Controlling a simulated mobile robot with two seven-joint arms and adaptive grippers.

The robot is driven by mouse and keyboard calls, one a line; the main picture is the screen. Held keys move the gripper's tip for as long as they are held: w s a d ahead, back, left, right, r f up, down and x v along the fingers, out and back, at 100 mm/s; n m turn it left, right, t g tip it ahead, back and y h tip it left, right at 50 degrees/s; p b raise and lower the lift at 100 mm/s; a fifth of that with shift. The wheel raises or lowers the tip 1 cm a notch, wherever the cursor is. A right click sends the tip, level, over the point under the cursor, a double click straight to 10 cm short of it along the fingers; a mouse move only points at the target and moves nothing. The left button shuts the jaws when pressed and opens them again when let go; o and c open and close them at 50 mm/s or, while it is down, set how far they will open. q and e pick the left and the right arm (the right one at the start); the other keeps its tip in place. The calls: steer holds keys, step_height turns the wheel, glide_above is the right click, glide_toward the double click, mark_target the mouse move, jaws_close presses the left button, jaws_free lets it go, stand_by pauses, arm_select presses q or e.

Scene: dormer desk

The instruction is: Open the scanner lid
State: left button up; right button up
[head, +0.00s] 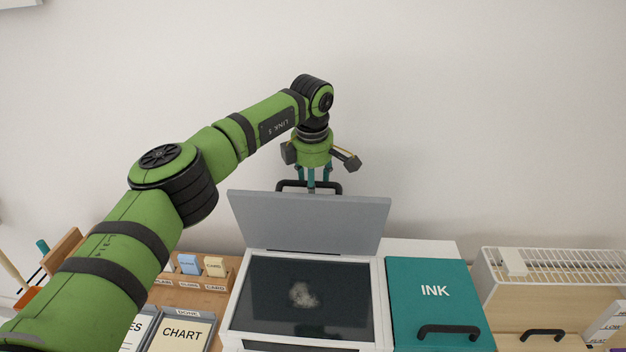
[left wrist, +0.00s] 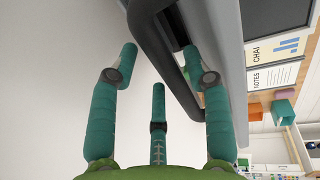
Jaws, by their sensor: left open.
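The scanner (head: 255,325) stands on the desk in the head view, with a dark glass (head: 345,290) that carries a pale smudge. Its grey lid (head: 310,222) is raised and stands steeply at the back of the glass. A black bar handle (head: 330,184) shows at the lid's upper edge. My left gripper (head: 312,184) is at this handle, pointing down, its tips partly hidden by the lid. In the left wrist view its teal fingers (left wrist: 160,62) are apart. The handle (left wrist: 165,55) crosses between them, with one fingertip between the handle and the lid (left wrist: 232,60).
A teal INK cover (head: 430,285) with a black handle is right of the scanner. A slatted white-topped box (head: 540,290) stands farther right. A card rack (head: 205,275) and a CHART tray (head: 182,335) are on the left. The wall is close behind.

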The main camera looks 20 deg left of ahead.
arm_select(q)
step_height(320, 180, up, 12)
steer(key=s, duration=0.2)
steer(key=shift+d, duration=0.25)
steer(key=shift+f, duration=0.15)
steer(key=shift+s, duration=0.1)
